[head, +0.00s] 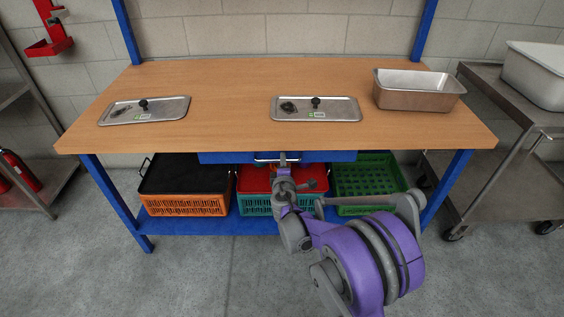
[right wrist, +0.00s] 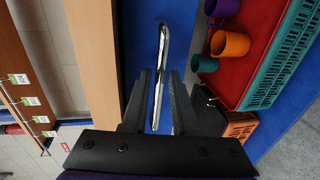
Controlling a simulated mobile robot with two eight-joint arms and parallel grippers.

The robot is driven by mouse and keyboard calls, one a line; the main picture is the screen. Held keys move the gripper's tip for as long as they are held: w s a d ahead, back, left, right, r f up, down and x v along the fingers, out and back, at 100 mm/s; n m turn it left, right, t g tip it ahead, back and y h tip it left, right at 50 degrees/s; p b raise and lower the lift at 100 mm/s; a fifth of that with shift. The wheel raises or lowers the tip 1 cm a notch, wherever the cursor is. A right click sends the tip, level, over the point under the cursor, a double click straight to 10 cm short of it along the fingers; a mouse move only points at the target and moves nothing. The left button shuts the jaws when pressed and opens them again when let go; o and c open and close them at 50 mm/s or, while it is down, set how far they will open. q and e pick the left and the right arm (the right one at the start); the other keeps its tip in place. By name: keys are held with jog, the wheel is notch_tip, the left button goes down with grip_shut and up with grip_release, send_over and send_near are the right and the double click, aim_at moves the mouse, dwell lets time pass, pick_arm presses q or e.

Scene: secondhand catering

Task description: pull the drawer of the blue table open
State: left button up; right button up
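The blue table has a wooden top (head: 230,85) and a blue drawer (head: 225,158) under its front edge. The drawer looks shut. Its metal bar handle (head: 266,160) also shows in the right wrist view (right wrist: 163,45), in front of the blue drawer face (right wrist: 145,30). My right gripper (head: 283,160) is at the handle. In the right wrist view, its two dark fingers (right wrist: 164,95) are apart, one on each side of the bar, with blue showing in the gap. My left gripper is not in view.
Two metal lids (head: 145,112) (head: 335,111) and a metal pan (head: 415,98) stand on the table. Orange (head: 185,204), teal (head: 256,205) and green (head: 362,182) crates sit on the lower shelf. A steel trolley (head: 500,95) stands at right. The floor at left front is clear.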

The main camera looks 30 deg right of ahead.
jog(key=shift+w+d+f, duration=0.1)
jog(key=shift+w+d, duration=0.25)
jog(key=shift+w, duration=0.2)
grip_shut()
dwell(1.1)
